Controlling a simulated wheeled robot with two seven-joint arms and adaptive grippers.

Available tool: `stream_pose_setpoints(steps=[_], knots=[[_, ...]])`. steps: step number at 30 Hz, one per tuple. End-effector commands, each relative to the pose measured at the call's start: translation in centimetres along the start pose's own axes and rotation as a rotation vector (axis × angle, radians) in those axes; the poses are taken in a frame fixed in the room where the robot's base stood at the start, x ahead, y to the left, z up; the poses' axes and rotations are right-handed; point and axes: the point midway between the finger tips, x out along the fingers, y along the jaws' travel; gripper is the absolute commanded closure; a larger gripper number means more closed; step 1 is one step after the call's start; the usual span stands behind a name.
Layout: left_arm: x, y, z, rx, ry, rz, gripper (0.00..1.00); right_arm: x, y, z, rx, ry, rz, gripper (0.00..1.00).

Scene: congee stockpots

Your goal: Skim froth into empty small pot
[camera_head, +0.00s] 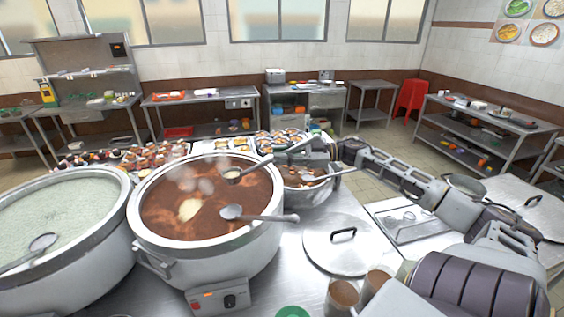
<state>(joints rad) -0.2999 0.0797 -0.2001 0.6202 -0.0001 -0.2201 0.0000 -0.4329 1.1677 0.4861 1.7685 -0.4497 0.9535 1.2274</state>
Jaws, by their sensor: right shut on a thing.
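A large white stockpot (255,243) holds red-brown congee, with a pale yellowish froth patch (189,209) and light steam-like blobs on it. A ladle (232,173) with pale stuff in its bowl is over the right far part of this pot. Its handle runs right to my right gripper (312,150), which is shut on it; the fingers are small and partly hidden. A small metal pot (306,197) stands right of the stockpot, below the gripper. Its inside looks brownish, and I cannot tell whether it is empty. My left gripper is not in view.
A second ladle (234,213) rests across the stockpot's right rim. A pot of pale green congee (65,215) with a ladle (42,242) stands at left. A lid (340,249) and metal cups (342,297) lie on the counter at right. Food trays (140,158) stand behind.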

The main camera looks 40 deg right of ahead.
Motion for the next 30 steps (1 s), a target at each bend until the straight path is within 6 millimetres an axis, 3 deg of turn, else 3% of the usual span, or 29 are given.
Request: stream_pose_setpoints(steps=[15,30], knots=[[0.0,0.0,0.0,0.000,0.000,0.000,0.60,-0.1,1.7,-3.3,-0.002,0.000,0.000,1.00],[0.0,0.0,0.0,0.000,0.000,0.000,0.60,-0.1,2.0,-3.9,-0.002,0.001,0.000,1.00]])
